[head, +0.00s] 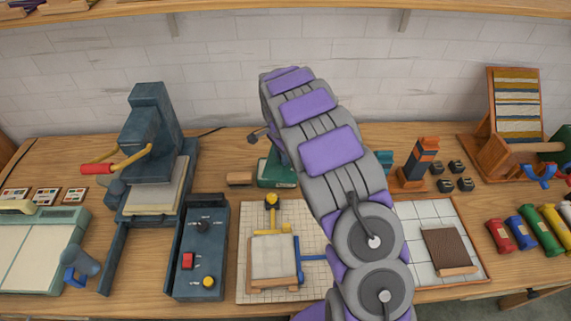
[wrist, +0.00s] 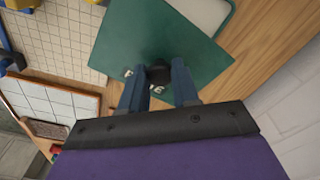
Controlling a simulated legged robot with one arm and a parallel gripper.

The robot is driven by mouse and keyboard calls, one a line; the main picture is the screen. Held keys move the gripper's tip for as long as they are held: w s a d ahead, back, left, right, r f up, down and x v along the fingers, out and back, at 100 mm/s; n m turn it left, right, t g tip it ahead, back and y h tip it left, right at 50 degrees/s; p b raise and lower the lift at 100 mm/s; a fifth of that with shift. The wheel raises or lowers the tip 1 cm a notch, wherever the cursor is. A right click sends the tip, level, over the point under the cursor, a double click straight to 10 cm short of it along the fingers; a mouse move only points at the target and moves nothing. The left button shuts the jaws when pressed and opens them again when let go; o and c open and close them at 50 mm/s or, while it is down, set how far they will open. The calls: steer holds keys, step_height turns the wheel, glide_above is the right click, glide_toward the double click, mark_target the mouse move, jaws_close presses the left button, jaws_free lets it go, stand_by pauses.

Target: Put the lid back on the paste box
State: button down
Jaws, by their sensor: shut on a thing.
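In the wrist view, my gripper (wrist: 157,76) is shut on the dark knob of the green lid (wrist: 160,35). The lid is a flat square plate with white marks, partly covered by my fingers. A pale surface with a green rim, likely the paste box (wrist: 232,14), shows past the lid's far edge; the lid hides the rest, and I cannot tell whether they touch. In the head view, the green paste box (head: 277,182) stands at the back of the bench, partly behind my arm. My gripper is hidden there.
A dark blue press (head: 150,130) and a control box (head: 201,255) stand left. A gridded board (head: 246,288) lies in front of the paste box. A tiled tray (head: 428,209), an orange stand (head: 421,165) and several coloured rolls (head: 526,230) are right. A wall closes the back.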

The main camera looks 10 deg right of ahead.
mark_target(276, 160)
steer(key=shift+w+a+r+n, duration=0.1)
steer(key=shift+w+a+n, duration=0.2)
steer(key=shift+w, duration=0.3)
steer(key=shift+w+a+f+n, duration=0.15)
steer(key=shift+w+n, duration=0.2)
steer(key=shift+w, duration=0.2)
steer(key=shift+w+a+r+n, duration=0.15)
steer(key=shift+w+a+n, duration=0.15)
steer(key=shift+w, duration=0.3)
steer(key=shift+f+b, duration=0.85)
steer(key=shift+f, duration=2.3)
steer(key=shift+r, duration=0.1)
steer(key=shift+f, duration=0.2)
steer(key=c, duration=0.8)
jaws_free()
steer(key=shift+o, duration=0.6)
